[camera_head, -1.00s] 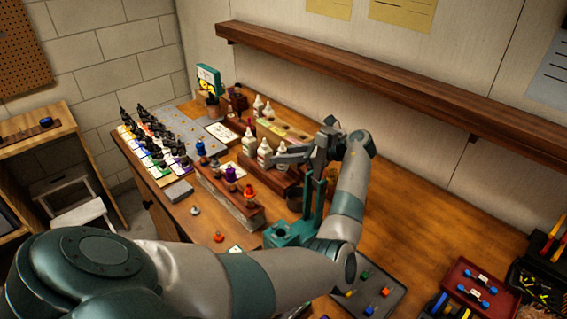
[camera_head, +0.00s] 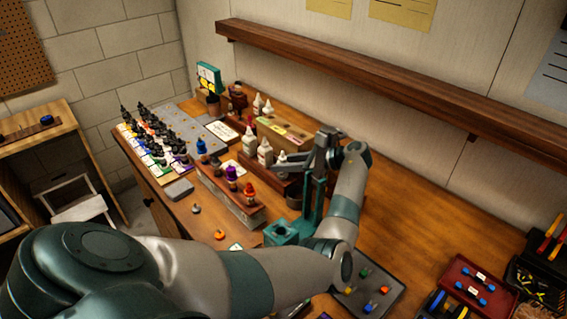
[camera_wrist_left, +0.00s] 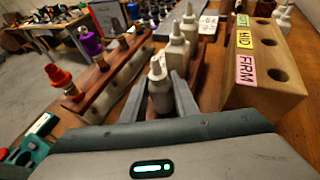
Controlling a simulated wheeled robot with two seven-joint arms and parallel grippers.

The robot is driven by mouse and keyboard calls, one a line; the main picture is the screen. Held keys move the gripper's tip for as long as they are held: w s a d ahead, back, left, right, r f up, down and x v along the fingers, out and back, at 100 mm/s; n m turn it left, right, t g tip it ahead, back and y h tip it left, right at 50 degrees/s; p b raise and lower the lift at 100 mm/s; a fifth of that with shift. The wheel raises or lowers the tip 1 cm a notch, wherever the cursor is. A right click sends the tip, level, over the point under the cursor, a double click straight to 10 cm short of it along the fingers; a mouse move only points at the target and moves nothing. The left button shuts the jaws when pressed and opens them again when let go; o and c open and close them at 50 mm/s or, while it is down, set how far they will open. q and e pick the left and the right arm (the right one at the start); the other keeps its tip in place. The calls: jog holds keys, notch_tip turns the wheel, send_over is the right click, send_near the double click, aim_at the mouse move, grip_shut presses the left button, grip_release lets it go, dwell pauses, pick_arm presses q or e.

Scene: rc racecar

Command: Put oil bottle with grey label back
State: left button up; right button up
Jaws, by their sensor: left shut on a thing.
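In the left wrist view, a white bottle with a pointed nozzle and greyish body (camera_wrist_left: 160,92) stands upright between the fingers of my left gripper (camera_wrist_left: 158,98), which is shut on it. Its label cannot be read. In the head view the gripper (camera_head: 285,164) is at the right end of the row of white bottles, and the held bottle's top (camera_head: 282,157) shows just above the fingers. Two similar bottles stand beyond it in the dark wooden rack, one nearer (camera_wrist_left: 178,50) and one farther (camera_wrist_left: 188,25). The held bottle's base is hidden. My right gripper is out of view.
A wooden block with coloured labels and holes (camera_wrist_left: 262,80) stands right of the held bottle in the wrist view. A rack with purple and red-capped items (camera_head: 232,196) stands in front. A long wall shelf (camera_head: 370,78) runs above.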

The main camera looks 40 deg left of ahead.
pick_arm(q)
jog(key=o, duration=1.1)
jog(key=shift+r, duration=0.1)
jog(key=b+v, duration=0.4)
jog(key=v, duration=0.8)
